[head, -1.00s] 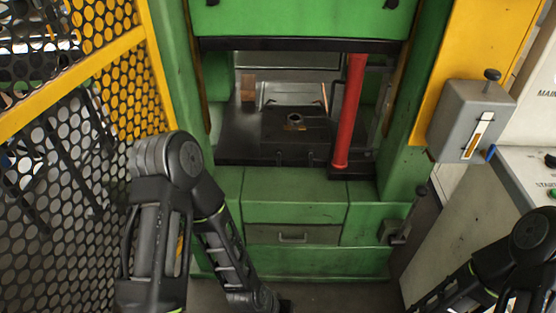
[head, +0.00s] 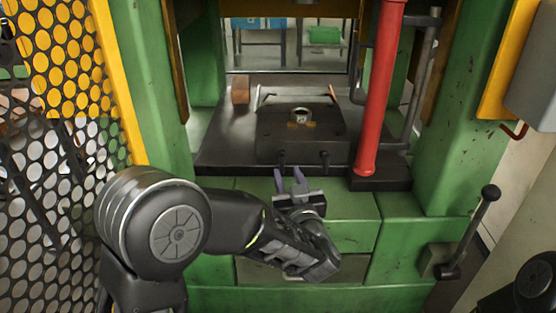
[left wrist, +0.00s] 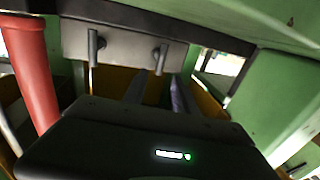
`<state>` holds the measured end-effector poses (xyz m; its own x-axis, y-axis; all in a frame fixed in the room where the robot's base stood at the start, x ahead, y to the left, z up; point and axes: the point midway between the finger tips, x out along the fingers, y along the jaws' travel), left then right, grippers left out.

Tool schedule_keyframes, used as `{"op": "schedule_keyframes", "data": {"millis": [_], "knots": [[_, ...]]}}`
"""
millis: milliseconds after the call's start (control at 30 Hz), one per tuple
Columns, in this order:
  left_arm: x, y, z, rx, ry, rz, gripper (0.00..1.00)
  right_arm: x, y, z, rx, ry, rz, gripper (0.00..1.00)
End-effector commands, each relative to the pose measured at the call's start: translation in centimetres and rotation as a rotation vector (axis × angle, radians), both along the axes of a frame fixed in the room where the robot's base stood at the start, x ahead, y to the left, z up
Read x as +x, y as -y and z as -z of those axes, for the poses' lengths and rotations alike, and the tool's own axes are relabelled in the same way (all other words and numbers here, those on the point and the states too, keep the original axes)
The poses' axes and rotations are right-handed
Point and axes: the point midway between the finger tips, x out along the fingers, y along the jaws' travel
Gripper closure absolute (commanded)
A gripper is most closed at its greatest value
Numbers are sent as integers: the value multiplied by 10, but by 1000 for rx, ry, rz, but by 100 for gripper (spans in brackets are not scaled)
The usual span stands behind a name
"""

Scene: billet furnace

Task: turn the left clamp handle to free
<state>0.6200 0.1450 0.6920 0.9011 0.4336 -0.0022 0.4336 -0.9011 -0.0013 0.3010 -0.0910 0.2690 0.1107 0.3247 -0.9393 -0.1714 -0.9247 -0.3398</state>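The left clamp handle (head: 282,157) is a short dark peg at the front edge of the die plate (head: 262,137). The right clamp handle (head: 324,158) stands to its right. My left gripper (head: 290,175) is open and empty, just in front of and below the left handle. In the left wrist view the picture is turned over: the left clamp handle (left wrist: 160,60) shows on the right, beyond and roughly between the two fingers (left wrist: 157,88). The other handle (left wrist: 94,47) shows left of it. I see no contact. My right gripper is out of view.
A red column (head: 378,100) stands right of the die plate on the black press bed (head: 215,150). A lever with a black knob (head: 474,225) is at lower right. Yellow mesh guarding (head: 62,60) is at left.

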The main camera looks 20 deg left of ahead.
Motion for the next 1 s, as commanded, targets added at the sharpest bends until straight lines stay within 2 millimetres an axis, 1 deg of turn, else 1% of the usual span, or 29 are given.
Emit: {"op": "schedule_keyframes", "data": {"millis": [333,467,567,900,1000], "knots": [[0,0,-1,-1,0,1,66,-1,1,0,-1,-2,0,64],[5,-2,0,-1,2,0,66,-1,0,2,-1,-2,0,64],[14,-7,1,-3,1,0,66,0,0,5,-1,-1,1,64],[60,-28,2,-2,1,0,66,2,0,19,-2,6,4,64],[68,-32,0,-1,2,1,66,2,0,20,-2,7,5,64]]}}
